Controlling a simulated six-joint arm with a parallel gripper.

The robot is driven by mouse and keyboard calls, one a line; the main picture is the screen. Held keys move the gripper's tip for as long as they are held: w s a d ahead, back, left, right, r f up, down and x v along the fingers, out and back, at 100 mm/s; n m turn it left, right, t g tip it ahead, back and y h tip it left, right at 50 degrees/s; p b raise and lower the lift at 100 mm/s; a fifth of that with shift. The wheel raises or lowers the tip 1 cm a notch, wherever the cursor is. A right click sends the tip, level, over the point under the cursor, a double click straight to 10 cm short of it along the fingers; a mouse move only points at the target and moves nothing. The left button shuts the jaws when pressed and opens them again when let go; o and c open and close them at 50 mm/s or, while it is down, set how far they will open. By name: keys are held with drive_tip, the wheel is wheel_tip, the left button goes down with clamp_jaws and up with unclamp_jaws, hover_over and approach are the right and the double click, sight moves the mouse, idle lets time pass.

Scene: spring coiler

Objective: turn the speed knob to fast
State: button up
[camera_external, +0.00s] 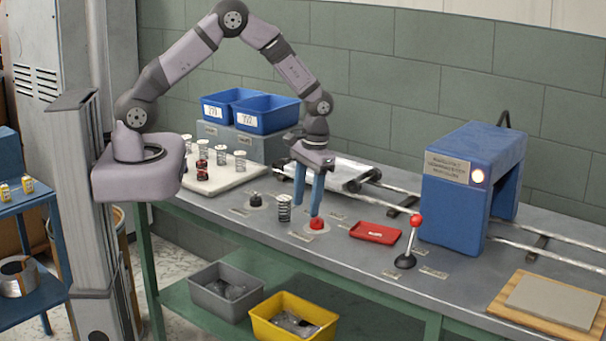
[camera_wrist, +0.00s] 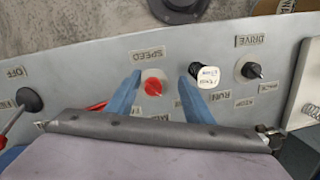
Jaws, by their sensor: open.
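The speed knob is red and sits on a round pale plate on the bench; it shows in the outside view (camera_external: 317,224) and in the wrist view (camera_wrist: 153,87), below a SPEED label (camera_wrist: 147,53). My gripper (camera_external: 307,208) points down close above it with its blue fingers apart and empty. In the wrist view my gripper (camera_wrist: 160,76) has a finger on each side of the knob, the left one nearer. I cannot tell whether the fingers touch it. The knob's setting cannot be read; its lower labels are partly covered by my gripper.
A red tray (camera_external: 375,233) and a red-topped lever (camera_external: 410,242) stand to the right. A blue machine (camera_external: 465,190) is farther right.

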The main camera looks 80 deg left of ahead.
sight(321, 221)
drive_tip(key=shift+n+t, duration=0.5)
drive_tip(key=shift+n, duration=0.4)
drive_tip(key=w, duration=0.1)
drive_tip(key=w+r, duration=0.1)
drive_tip(key=w, duration=0.1)
drive_tip(key=shift+w+a+r, duration=0.35)
drive_tip(key=shift+a+r, duration=0.05)
drive_tip(key=shift+w+a+r+n, duration=0.1)
drive_tip(key=shift+w+r+n, duration=0.1)
drive_tip(key=shift+n, duration=0.4)
drive_tip(key=shift+s+n, duration=0.25)
drive_tip(key=shift+n, duration=1.05)
drive_tip(key=shift+s+a+f+p, duration=0.15)
drive_tip(key=shift+f+p, duration=0.55)
drive_tip(key=shift+f, duration=1.15)
drive_tip(key=shift+s+d+f+p, duration=0.1)
drive_tip(key=shift+f+p, duration=0.6)
drive_tip(key=shift+f, duration=1.1)
